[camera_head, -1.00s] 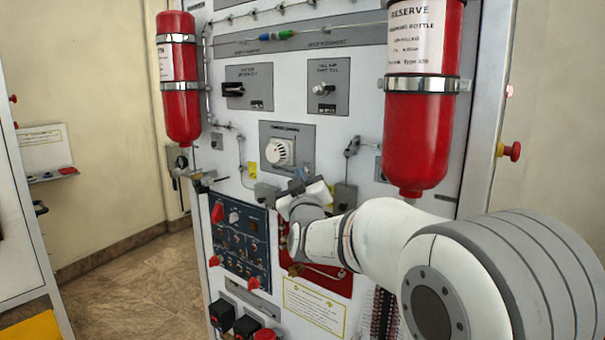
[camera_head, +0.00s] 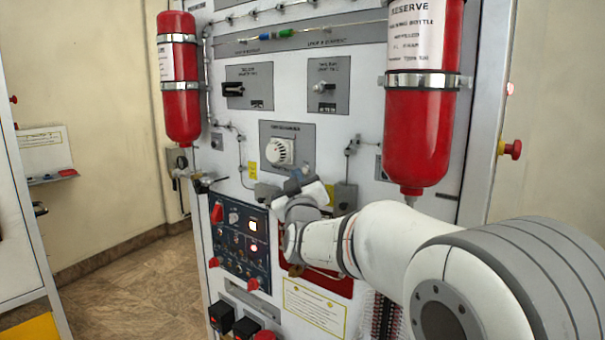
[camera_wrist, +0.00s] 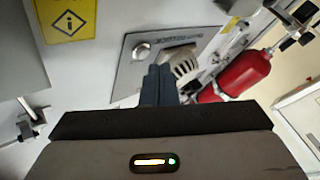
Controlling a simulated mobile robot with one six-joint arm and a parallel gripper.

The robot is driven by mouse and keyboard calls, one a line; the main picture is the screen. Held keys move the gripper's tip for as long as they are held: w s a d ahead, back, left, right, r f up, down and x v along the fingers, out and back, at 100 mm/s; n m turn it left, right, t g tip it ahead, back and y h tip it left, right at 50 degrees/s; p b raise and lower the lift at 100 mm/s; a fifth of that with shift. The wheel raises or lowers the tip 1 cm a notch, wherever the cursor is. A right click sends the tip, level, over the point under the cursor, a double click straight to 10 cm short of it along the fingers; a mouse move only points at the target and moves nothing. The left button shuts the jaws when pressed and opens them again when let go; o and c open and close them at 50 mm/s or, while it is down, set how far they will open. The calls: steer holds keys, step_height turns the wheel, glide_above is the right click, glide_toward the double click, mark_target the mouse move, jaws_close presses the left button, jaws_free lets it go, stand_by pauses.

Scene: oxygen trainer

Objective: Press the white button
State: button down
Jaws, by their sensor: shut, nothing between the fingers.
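In the wrist view a round pale button (camera_wrist: 141,50) with a metallic rim sits on a grey plate, beside a white ribbed knob (camera_wrist: 184,66). My gripper (camera_wrist: 160,69) is shut and empty. Its dark fingers point at this plate, and their tips appear just below and between the button and the knob. I cannot tell whether they touch anything. In the head view the white knob (camera_head: 280,152) shows on its grey plate (camera_head: 304,138), with my gripper (camera_head: 293,184) just below it. I cannot make out the pale button there.
A dark blue switch panel (camera_head: 228,262) with red knobs and two lit lamps (camera_head: 253,236) is at lower left of my wrist. Red bottles hang at left (camera_head: 181,100) and right (camera_head: 418,135). The right one is close above my arm. A yellow label (camera_wrist: 68,18) shows in the wrist view.

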steer(key=s+a, duration=0.1)
steer(key=s, duration=0.1)
steer(key=s+a+b, duration=0.1)
steer(key=s+a, duration=0.1)
stand_by(0.5)
stand_by(0.5)
